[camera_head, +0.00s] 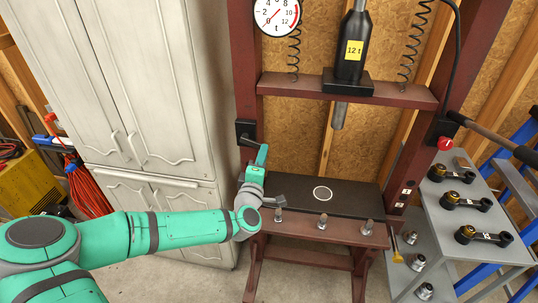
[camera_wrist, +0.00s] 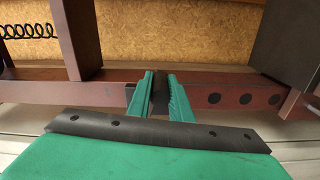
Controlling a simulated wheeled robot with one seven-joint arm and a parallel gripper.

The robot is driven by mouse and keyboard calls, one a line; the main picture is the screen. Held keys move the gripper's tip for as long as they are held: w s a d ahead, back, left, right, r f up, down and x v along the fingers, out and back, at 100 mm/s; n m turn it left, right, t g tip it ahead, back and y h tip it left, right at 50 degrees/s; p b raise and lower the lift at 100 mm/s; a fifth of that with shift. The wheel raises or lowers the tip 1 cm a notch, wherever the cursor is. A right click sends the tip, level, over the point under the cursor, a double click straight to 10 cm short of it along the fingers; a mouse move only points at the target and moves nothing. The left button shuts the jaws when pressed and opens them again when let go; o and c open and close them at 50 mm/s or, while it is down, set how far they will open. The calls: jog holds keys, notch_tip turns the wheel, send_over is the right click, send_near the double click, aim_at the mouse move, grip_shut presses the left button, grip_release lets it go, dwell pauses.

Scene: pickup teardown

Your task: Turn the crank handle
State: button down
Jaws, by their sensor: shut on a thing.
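The red-brown shop press (camera_head: 340,93) stands in the middle of the head view. A black box (camera_head: 245,129) is on its left upright, and a short dark crank handle (camera_head: 250,142) extends from it down toward my gripper (camera_head: 262,154). My green gripper is at the crank's lower end, in front of the left upright. In the wrist view, my gripper (camera_wrist: 160,84) is shut on a narrow dark piece between its fingers, which I take as the crank's grip. The fingers hide most of that grip.
The press bed carries a black plate (camera_head: 350,199) with a white ring, and several metal pins stand along its front. A grey cabinet (camera_head: 145,80) is close on the left. A grey cart (camera_head: 455,225) holding several dark parts stands at the right, below a long bar (camera_head: 490,136).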

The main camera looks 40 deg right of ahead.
jog(key=shift+w, duration=0.1)
jog(key=c, duration=1.6)
grip_release()
jog(key=v, duration=1.1)
